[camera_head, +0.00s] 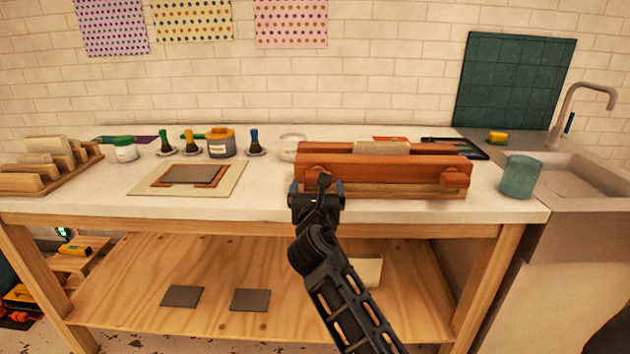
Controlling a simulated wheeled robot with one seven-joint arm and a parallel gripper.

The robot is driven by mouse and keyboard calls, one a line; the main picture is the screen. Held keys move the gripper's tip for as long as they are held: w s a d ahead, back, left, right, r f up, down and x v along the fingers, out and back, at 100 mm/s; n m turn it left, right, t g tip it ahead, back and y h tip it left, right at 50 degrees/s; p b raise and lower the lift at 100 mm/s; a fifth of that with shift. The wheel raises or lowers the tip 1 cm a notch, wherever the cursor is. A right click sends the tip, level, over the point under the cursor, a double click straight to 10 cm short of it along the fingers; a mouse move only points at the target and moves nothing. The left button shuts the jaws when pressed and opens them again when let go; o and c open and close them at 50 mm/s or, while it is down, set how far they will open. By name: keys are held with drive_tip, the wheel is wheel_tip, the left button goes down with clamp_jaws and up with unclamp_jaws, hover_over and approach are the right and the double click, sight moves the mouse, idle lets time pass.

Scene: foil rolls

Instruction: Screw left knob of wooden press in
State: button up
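The wooden press (385,168) is a reddish-brown block of bars on a paler base, standing at the right part of the white worktop. Its right knob (455,178) is a round wooden knob on the front face, in full view. Its left knob (311,175) is mostly hidden behind my gripper. My gripper (321,183) is black and sits right in front of the left knob, pointing at the press. Its fingers are small and partly hidden, so I cannot tell whether they are closed or touch the knob.
A teal cup (519,177) stands right of the press, beside the sink (575,182). A white jar (292,147) stands close behind the press's left end. Left are a board with plates (146,180), several ink pots and tools, and a wooden rack (50,180). A shelf (220,275) lies below.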

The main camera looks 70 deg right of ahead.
drive_tip(key=shift+x, duration=2.4)
drive_tip(key=c, duration=1)
drive_tip(key=shift+o, duration=0.2)
drive_tip(key=shift+m, duration=0.5)
